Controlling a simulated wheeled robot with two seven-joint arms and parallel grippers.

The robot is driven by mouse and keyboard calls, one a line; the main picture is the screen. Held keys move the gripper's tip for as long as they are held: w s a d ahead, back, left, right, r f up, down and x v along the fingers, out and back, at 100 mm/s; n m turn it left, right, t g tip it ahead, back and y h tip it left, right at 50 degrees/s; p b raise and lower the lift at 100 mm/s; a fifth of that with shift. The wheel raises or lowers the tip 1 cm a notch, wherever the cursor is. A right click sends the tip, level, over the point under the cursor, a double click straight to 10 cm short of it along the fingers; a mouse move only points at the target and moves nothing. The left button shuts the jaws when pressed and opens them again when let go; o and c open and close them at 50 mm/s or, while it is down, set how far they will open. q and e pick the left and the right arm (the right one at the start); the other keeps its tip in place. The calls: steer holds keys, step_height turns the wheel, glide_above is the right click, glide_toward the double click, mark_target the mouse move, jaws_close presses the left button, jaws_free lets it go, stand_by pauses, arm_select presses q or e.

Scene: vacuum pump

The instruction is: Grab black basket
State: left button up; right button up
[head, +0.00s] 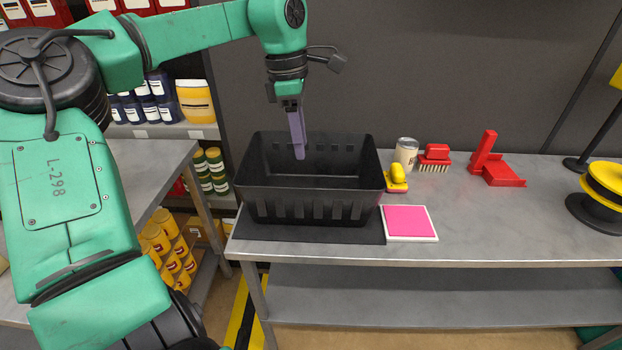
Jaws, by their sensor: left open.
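The black basket (320,199) stands upright on a dark mat (290,232) at the left end of the grey metal table. It looks empty inside. My left gripper (299,148) comes down from above, with its purple fingers over the basket's opening, near the far wall. The fingers overlap the basket's inside in the picture; I cannot tell whether they touch the wall. The left gripper is open and holds nothing. My right gripper is not in view.
Right of the basket are a pink pad (409,221), a yellow-handled brush (397,178), a can (405,153), a red brush (435,156), a red dustpan (497,166) and a yellow spool (604,184). The table (480,215) between pad and spool is clear. Shelves stand left.

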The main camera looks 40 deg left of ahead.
mark_target(308, 189)
arm_select(q)
steer(key=f, duration=0.2)
steer(key=d+f+p, duration=0.1)
steer(key=f, duration=0.2)
steer(key=shift+s+d+f, duration=0.2)
steer(key=shift+f, duration=0.1)
steer(key=f, duration=0.1)
steer(key=f+p, duration=0.1)
steer(key=f, duration=0.1)
steer(key=f+p, duration=0.1)
steer(key=f, duration=0.1)
steer(key=shift+w+d+f, duration=0.2)
steer(key=shift+d+f, duration=0.15)
steer(key=shift+f, duration=0.3)
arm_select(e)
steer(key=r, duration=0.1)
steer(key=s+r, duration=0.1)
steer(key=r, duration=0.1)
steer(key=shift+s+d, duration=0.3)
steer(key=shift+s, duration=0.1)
arm_select(q)
steer(key=shift+w, duration=0.1)
jaws_close()
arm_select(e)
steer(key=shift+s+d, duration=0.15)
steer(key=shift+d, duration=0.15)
